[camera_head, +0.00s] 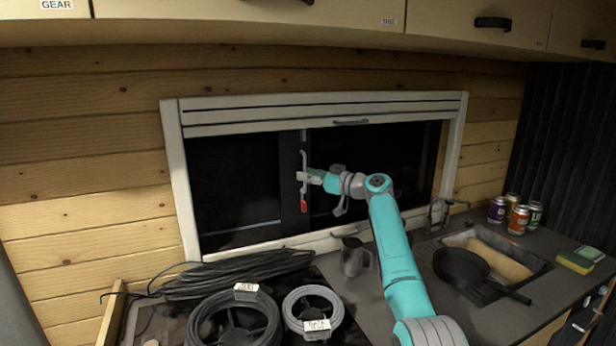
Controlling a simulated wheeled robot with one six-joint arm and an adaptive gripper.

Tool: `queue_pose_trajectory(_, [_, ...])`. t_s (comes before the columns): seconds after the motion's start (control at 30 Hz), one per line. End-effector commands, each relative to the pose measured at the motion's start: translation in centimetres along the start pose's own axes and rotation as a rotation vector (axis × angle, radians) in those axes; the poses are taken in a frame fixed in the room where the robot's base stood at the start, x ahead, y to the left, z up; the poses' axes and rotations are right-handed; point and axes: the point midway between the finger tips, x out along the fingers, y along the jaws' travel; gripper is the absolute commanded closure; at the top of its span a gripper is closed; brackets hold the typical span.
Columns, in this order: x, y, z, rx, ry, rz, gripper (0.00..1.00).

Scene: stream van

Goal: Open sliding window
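The sliding window has a white frame (176,170) in the plank wall, with dark panes (235,185). A dark upright bar (289,190) stands near the middle of the panes. A slim grey upright handle (303,159) with a red lower end (304,206) is at the bar's right edge. My gripper (305,177) reaches in from the right and is at the middle of the handle, overlapping it in the picture. The fingers are too small to tell whether they are closed around it.
A rolled blind (320,112) tops the window. Below are black cable (235,270), cable reels (312,308) and a dark jug (353,258). A tap (440,210), sink with black pan (462,268), cans (518,220) and sponge (574,262) are right. Cabinets (470,22) overhang.

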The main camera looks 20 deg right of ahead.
Motion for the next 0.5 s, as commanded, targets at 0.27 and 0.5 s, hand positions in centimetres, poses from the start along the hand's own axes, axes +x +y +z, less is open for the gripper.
queue_pose_trajectory(0.27, [-4.3, 0.1, 0.2, -0.001, 0.0, 0.003, 0.66])
queue_pose_trajectory(0.5, [-8.9, 0.1, 0.2, -0.001, -0.001, 0.002, 0.66])
